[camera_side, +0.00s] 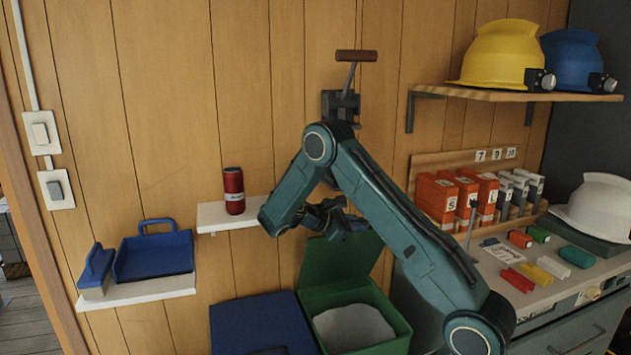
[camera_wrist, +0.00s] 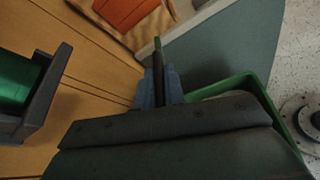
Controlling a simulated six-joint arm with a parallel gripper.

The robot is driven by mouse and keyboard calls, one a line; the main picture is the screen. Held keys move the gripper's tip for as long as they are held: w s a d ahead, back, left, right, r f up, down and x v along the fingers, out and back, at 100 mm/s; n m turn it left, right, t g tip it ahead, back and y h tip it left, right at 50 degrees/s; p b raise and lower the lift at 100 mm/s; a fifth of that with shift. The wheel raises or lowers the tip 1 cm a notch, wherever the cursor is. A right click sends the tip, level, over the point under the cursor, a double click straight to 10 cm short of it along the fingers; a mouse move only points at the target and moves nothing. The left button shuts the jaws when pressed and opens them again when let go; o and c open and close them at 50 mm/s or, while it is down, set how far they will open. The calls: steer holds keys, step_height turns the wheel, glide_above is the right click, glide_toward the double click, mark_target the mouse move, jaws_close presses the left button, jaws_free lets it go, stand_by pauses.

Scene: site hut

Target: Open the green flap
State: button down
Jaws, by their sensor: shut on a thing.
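The green flap (camera_side: 338,268) stands raised at the back of the green box (camera_side: 385,305), near the wall. The box is open at the top, and pale grey contents show inside. My gripper (camera_side: 345,222) is at the flap's upper edge, shut on it. In the wrist view the flap (camera_wrist: 157,44) shows as a thin edge between my blue-grey fingers (camera_wrist: 160,88). The green box's rim (camera_wrist: 262,88) shows to the right there. My gripper hides part of the flap's top.
A blue box (camera_side: 262,325) with its lid down stands left of the green box. A red can (camera_side: 233,190) stands on a small white shelf (camera_side: 212,217) left of my gripper. A wall lever (camera_side: 356,56) is above. A cluttered worktop (camera_side: 590,278) lies to the right.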

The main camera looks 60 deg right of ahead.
steer(key=c, duration=1.5)
jaws_free()
steer(key=shift+s+a+f, duration=0.15)
steer(key=shift+s+a+f+m+t+h, duration=0.15)
steer(key=shift+s+a+f+m+h, duration=0.3)
steer(key=shift+s+a+f, duration=2.65)
steer(key=shift+s+a+f+m+t+h, duration=0.2)
steer(key=shift+s+a+f+m, duration=0.65)
steer(key=shift+f, duration=4.3)
steer(key=shift+s+a+f+m+t+h, duration=0.15)
steer(key=shift+s+a+f+m+h, duration=0.15)
steer(key=shift+s+a+f, duration=2.9)
steer(key=shift+w+d+f, duration=0.9)
steer(key=shift+d, duration=0.05)
